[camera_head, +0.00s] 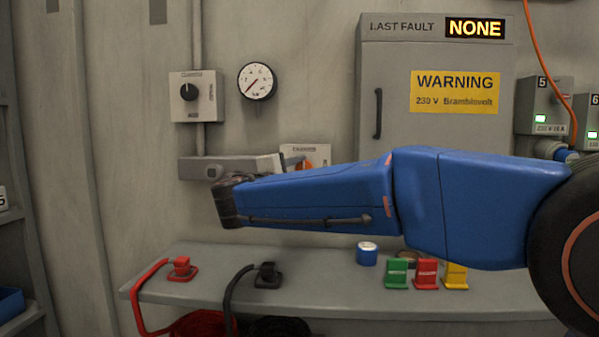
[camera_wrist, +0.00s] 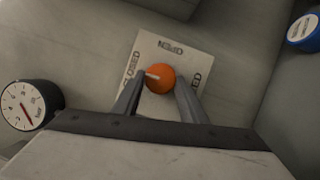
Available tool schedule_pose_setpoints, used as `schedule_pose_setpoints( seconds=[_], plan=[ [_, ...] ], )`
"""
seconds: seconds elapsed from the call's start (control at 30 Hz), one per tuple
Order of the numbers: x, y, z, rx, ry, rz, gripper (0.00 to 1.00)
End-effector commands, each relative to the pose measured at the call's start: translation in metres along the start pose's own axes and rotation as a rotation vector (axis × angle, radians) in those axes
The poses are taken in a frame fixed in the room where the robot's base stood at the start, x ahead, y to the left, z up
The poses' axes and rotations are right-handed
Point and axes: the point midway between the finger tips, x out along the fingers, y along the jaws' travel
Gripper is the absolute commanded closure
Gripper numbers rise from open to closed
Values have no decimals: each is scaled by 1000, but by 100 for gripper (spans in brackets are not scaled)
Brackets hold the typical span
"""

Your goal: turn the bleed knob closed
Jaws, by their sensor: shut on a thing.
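The bleed knob (camera_wrist: 162,79) is orange and round, on a pale square label plate (camera_wrist: 150,48) in the wrist view. Its pale pointer mark points left, toward the word CLOSED on the plate. The lettering at the top and right of the plate is hard to read. My gripper (camera_wrist: 159,82) is shut on the knob, one finger on each side. In the head view the plate (camera_head: 319,152) shows above my blue arm, with a bit of orange visible; my arm hides the rest.
A round pressure gauge (camera_head: 257,81) and a selector switch box (camera_head: 197,97) are on the wall. A grey cabinet (camera_head: 435,130) with a yellow warning sign stands behind my arm. Below, a bench (camera_head: 330,293) carries a blue-and-white roll (camera_head: 366,255), coloured blocks and cable clamps.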

Motion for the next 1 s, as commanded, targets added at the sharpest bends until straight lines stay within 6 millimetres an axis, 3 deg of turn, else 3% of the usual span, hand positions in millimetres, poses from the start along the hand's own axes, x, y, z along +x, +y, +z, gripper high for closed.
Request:
schedule_pose_setpoints(
  seconds=[0.47,0.5,0.53,0.87,1.0],
  plan=[
    [0,-1,-1,-12,1,3,84],
    [0,-1,-1,-12,1,3,52],
    [0,-1,-1,-12,1,3,45],
    [-1,0,0,-10,1,4,43],
    [-11,0,-1,-10,3,4,43]
  ],
)
